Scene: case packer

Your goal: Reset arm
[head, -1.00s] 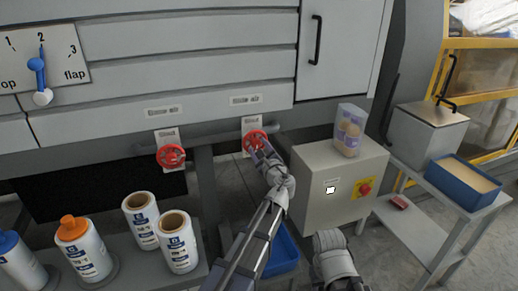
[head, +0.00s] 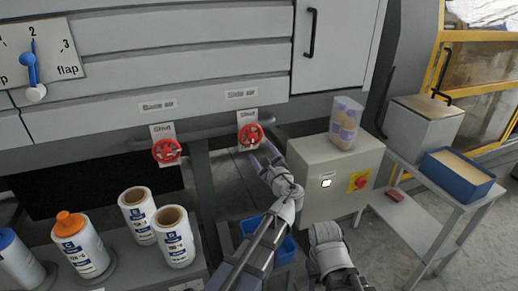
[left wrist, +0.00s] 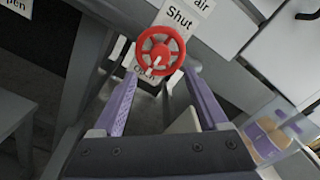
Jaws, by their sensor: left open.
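My left gripper (head: 262,157) is open, just below and to the right of the right red valve wheel (head: 250,136). In the left wrist view the same red wheel (left wrist: 160,50) shows beyond and between the purple fingers (left wrist: 160,82), apart from them. A "Shut" label stands above the wheel and an "Open" label shows partly behind its lower edge. A second red wheel (head: 167,151) sits to the left under its own "Shut" label. My right gripper is not seen; only a thick grey arm link of mine shows at the bottom.
A grey control box (head: 335,178) with a red knob (head: 361,182) stands right of the gripper, with a clear bag (head: 345,123) on top. A blue bin (head: 277,243) is below. A side table holds a blue tray (head: 459,181).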

